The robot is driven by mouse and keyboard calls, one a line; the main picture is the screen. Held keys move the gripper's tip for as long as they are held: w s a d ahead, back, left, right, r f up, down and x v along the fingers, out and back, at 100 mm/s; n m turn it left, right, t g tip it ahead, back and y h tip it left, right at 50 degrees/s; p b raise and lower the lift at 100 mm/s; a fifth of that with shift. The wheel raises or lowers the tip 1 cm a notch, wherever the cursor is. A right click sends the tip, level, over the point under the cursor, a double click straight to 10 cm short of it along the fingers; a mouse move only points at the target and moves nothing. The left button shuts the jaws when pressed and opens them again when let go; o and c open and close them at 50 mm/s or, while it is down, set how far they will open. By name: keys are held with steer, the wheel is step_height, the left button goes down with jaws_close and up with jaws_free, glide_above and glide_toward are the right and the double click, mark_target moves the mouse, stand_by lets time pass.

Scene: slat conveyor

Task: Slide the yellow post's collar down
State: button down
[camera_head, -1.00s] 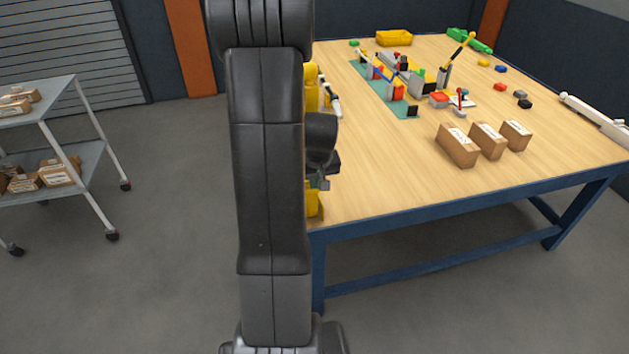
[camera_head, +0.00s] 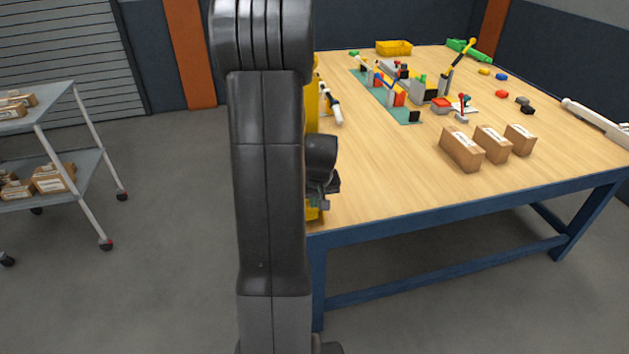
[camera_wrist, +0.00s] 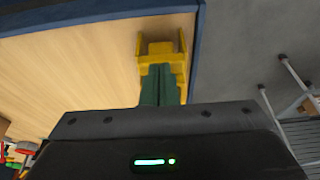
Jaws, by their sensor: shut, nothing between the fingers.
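My gripper shows in the wrist view (camera_wrist: 162,72), its two green fingers shut together and empty. In the head view it hangs beside the near left table edge, partly hidden by my arm. A yellow piece with raised sides (camera_wrist: 162,52) lies just beyond the fingertips near the table edge; I cannot tell if they touch. Yellow also shows behind my arm in the head view (camera_head: 312,105). A slanted yellow-and-black rod (camera_head: 462,53) stands toward the back right of the table. I cannot tell which thing is the yellow post, and no collar can be made out.
The wooden table (camera_head: 390,170) has clear space at its near left. Three cardboard boxes (camera_head: 461,149) stand at the right. A green mat (camera_head: 384,97) with small fixtures and a yellow bin (camera_head: 394,48) lie farther back. A shelf cart (camera_head: 60,110) stands left.

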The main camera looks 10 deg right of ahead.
steer(key=w+p+v, duration=0.1)
steer(key=v, duration=1.2)
steer(key=shift+r, duration=0.6)
steer(key=shift+p, duration=0.3)
steer(key=p+x, duration=0.1)
steer(key=x, duration=1)
steer(key=shift+s+f, duration=0.2)
steer(key=shift+f, duration=0.05)
steer(key=shift+w+f+b, duration=0.1)
steer(key=shift+f+b, duration=0.2)
steer(key=shift+b, duration=0.45)
